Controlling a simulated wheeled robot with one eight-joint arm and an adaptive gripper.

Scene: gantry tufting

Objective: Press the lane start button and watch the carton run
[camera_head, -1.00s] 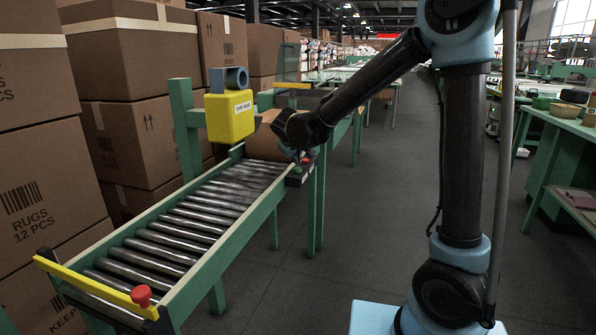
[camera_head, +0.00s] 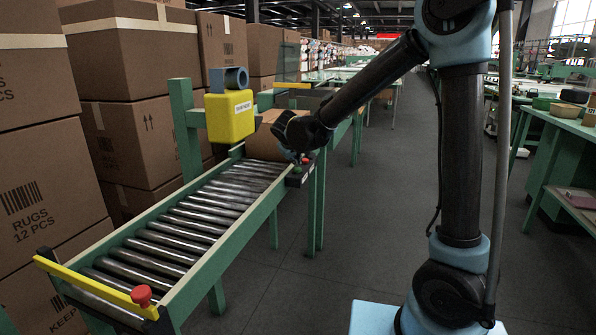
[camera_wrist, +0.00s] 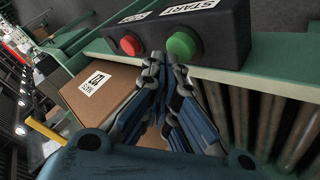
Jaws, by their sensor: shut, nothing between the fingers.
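The dark control box (camera_wrist: 215,40) holds a green start button (camera_wrist: 182,46) with a START label above it and a red button (camera_wrist: 131,44) to its left. My gripper (camera_wrist: 166,64) is shut and empty. In the wrist view its fingertips are just below the gap between the two buttons, closer to the green one; I cannot tell whether they touch the box. The brown carton (camera_wrist: 96,98) lies left of the fingers. In the head view the carton (camera_head: 264,142) sits at the far end of the roller lane (camera_head: 190,222), partly hidden by my wrist.
A yellow box (camera_head: 230,118) on a green post overhangs the lane near the carton. A yellow bar and a red knob (camera_head: 141,295) are at the lane's near end. Stacked cartons (camera_head: 135,60) line the left. The floor right of the lane is clear.

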